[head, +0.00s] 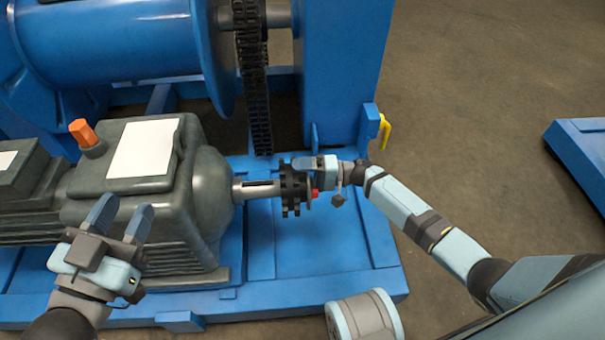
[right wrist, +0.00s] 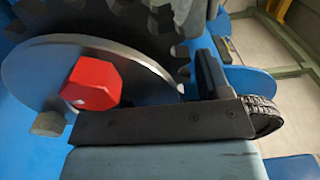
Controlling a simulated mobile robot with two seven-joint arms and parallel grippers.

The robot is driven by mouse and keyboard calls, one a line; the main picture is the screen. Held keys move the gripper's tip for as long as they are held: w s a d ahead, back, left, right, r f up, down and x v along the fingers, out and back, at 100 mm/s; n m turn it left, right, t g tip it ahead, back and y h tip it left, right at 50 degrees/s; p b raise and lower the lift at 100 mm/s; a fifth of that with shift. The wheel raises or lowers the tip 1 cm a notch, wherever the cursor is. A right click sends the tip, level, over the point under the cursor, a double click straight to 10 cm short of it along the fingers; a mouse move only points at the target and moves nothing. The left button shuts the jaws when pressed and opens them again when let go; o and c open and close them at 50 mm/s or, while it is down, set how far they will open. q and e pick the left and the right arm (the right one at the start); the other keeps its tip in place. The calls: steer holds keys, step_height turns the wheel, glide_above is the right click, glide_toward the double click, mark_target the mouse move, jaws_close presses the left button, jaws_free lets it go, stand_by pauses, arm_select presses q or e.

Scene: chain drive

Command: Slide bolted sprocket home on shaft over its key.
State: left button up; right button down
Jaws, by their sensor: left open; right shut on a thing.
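The dark toothed sprocket (head: 291,190) is at the free right end of the grey motor shaft (head: 262,189). A dark key line shows along the top of the shaft, left of the sprocket. In the right wrist view the sprocket teeth (right wrist: 120,22) stand behind a grey round plate (right wrist: 50,62) with a red hex bolt head (right wrist: 92,82). My right gripper (head: 304,170) is shut on the sprocket from the right; its finger contact is partly hidden. My left gripper (head: 118,220) is open and empty, in front of the motor.
The dark green gear motor (head: 190,200) with an orange cap (head: 82,132) fills the left. A black chain (head: 256,90) hangs behind the shaft. A blue post (head: 340,70) and a yellow hook (head: 384,132) stand behind my right arm. Blue base plate (head: 330,240) in front is clear.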

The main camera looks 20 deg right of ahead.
steer(key=shift+w+a+r, duration=0.3)
steer(key=shift+a+r, duration=0.15)
steer(key=shift+a, duration=0.05)
steer(key=shift+c, duration=2.4)
jaws_free()
steer(key=o, duration=0.5)
steer(key=shift+s, duration=0.1)
arm_select(q)
steer(key=shift+s+r, duration=0.1)
arm_select(e)
steer(key=shift+a+f, duration=0.15)
steer(key=shift+f, duration=0.05)
steer(key=shift+s+f, duration=0.25)
steer(key=shift+f, duration=0.15)
steer(key=shift+d, duration=0.25)
arm_select(q)
steer(key=shift+s+d+f+n+g+y+p, duration=0.35)
steer(key=shift+s+n+p, duration=0.1)
steer(key=shift+n+p, duration=0.55)
arm_select(e)
steer(key=v, duration=0.7)
steer(key=shift+d+r, duration=0.2)
steer(key=shift+r, duration=0.2)
